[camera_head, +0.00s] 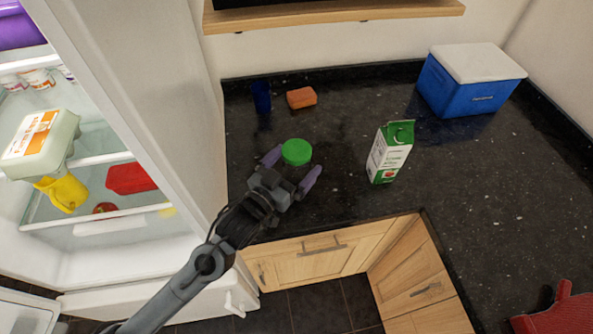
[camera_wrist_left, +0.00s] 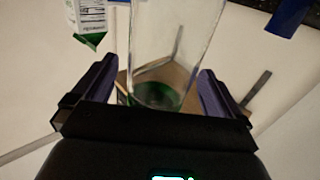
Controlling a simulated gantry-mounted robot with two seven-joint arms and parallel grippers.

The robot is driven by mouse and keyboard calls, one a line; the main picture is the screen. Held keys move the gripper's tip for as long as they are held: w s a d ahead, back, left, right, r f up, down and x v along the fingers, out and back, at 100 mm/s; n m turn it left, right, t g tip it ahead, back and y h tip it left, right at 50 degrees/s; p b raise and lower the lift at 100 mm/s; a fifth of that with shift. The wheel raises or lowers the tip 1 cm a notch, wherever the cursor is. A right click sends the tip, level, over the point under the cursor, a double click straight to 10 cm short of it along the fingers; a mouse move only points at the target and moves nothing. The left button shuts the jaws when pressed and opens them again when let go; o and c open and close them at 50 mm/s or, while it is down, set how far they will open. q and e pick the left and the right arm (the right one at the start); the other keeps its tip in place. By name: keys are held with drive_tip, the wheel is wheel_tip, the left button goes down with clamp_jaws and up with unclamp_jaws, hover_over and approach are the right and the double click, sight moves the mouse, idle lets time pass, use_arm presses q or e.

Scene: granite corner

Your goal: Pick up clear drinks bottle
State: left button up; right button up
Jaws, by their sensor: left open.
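The clear drinks bottle shows in the head view as a round green lid (camera_head: 296,151) above the dark counter; its clear body is hard to make out there. In the left wrist view the transparent bottle (camera_wrist_left: 178,38) lies between my fingers, with green at its lower end. My left gripper (camera_head: 292,166) is open, one purple finger on either side of the bottle; in the left wrist view the fingers (camera_wrist_left: 158,74) show gaps to the bottle's sides. I cannot tell whether anything touches. My right gripper is not in view.
A green and white carton (camera_head: 389,153) stands right of the bottle. An orange sponge-like block (camera_head: 301,97) and a blue cup (camera_head: 261,97) are behind. A blue cooler (camera_head: 462,88) stands back right. An open fridge (camera_head: 180,100) borders the left. The counter's right middle is clear.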

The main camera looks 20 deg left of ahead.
use_arm(q)
drive_tip(key=shift+x, duration=1.5)
drive_tip(key=shift+r, duration=0.1)
drive_tip(key=c, duration=1.3)
